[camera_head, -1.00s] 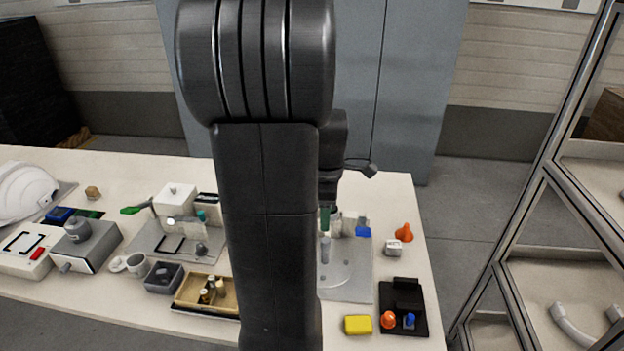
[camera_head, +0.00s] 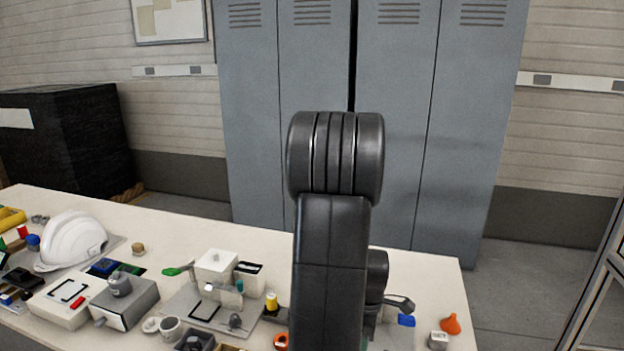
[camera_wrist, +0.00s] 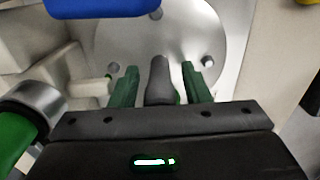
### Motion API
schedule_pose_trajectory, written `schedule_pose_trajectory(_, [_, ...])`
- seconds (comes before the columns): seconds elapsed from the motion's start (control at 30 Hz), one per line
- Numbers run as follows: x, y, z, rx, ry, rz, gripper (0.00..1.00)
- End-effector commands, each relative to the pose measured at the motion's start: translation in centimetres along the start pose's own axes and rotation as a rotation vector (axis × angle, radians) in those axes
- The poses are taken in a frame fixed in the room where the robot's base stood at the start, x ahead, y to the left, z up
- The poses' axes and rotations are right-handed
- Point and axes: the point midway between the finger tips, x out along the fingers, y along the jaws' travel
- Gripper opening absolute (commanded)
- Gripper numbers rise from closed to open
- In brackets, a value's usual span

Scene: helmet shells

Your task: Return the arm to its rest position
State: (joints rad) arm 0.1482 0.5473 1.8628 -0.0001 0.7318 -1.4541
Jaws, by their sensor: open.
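My arm (camera_head: 332,235) stands upright, black, in the middle of the head view. It hides my gripper there. In the wrist view my gripper (camera_wrist: 160,72) shows its two green fingers apart, pointing at a round silver plate (camera_wrist: 190,35). A grey peg (camera_wrist: 159,80) stands between the fingers, with a visible gap on each side. The fingers are not closed on it. Whether the peg's lower end touches the plate is hard to tell.
In the wrist view a blue part (camera_wrist: 100,6) and a green cylinder with a grey ring (camera_wrist: 38,100) are close to the gripper. The bench (camera_head: 180,235) holds a white helmet (camera_head: 73,240), a grey box (camera_head: 124,302) and an orange funnel (camera_head: 451,324). Lockers (camera_head: 455,130) stand behind.

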Motion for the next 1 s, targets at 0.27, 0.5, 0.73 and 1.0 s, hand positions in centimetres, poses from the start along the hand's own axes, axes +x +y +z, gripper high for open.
schedule_pose_trajectory(0.27, [0.6,0.0,0.0,0.002,0.000,0.000,0.43])
schedule_pose_trajectory(0.5, [0.5,0.0,0.0,0.002,0.000,0.001,0.43])
schedule_pose_trajectory(0.73, [-1.8,0.1,0.0,0.000,0.001,0.005,0.43])
schedule_pose_trajectory(1.0, [-6.9,0.1,0.0,-0.001,0.001,0.007,0.43])
